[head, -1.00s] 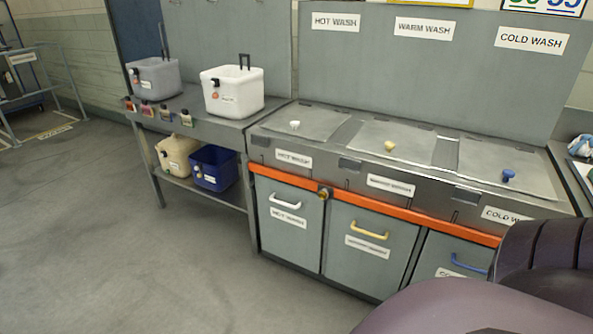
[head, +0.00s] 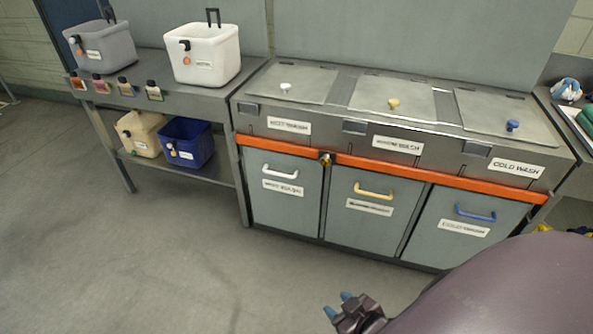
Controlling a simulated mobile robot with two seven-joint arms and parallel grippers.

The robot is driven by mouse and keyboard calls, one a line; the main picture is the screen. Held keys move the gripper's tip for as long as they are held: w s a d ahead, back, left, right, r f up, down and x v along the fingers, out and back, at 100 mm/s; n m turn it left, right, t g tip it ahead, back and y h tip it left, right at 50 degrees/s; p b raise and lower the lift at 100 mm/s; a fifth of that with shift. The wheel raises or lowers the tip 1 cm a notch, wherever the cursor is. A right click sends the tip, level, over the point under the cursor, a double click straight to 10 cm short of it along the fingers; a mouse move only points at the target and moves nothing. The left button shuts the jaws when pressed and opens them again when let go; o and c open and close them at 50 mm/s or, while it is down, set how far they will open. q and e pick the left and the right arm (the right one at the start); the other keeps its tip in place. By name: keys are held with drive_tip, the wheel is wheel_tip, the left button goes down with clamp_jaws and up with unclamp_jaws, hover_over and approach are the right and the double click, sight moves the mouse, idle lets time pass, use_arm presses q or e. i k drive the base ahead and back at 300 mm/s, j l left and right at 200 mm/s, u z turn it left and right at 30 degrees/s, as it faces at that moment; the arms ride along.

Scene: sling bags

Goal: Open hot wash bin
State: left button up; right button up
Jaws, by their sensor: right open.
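The hot wash bin (head: 285,212) is the leftmost grey front in the wash counter, with a white handle (head: 280,171) and a white label below it. Its front looks shut. An orange bar (head: 430,176) runs across the tops of all the bin fronts, with a brass-coloured latch (head: 326,158) at the upper right corner of the hot wash front. Above, the hot wash lid (head: 305,84) lies flat with a white knob (head: 285,87). My right gripper (head: 338,305) is open and empty, with blue fingertips, low over the floor in front of the counter. My left gripper is out of view.
Bins with a yellow handle (head: 374,191) and a blue handle (head: 475,213) stand to the right. A side table at left holds a grey tub (head: 105,50) and a white tub (head: 205,60), with beige and blue tubs below. Floor in front is clear.

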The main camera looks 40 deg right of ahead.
sight(287, 190)
drive_tip(key=i+j+z, duration=0.2)
drive_tip(key=z, duration=0.15)
drive_tip(key=i+j+z, duration=0.15)
drive_tip(key=j+z, duration=0.2)
drive_tip(key=j, duration=0.15)
drive_tip(key=i+j+z, duration=0.2)
drive_tip(key=j, duration=0.15)
drive_tip(key=i+j+z, duration=0.25)
drive_tip(key=j, duration=0.15)
drive_tip(key=i+j, duration=0.25)
drive_tip(key=i+l+z, duration=0.05)
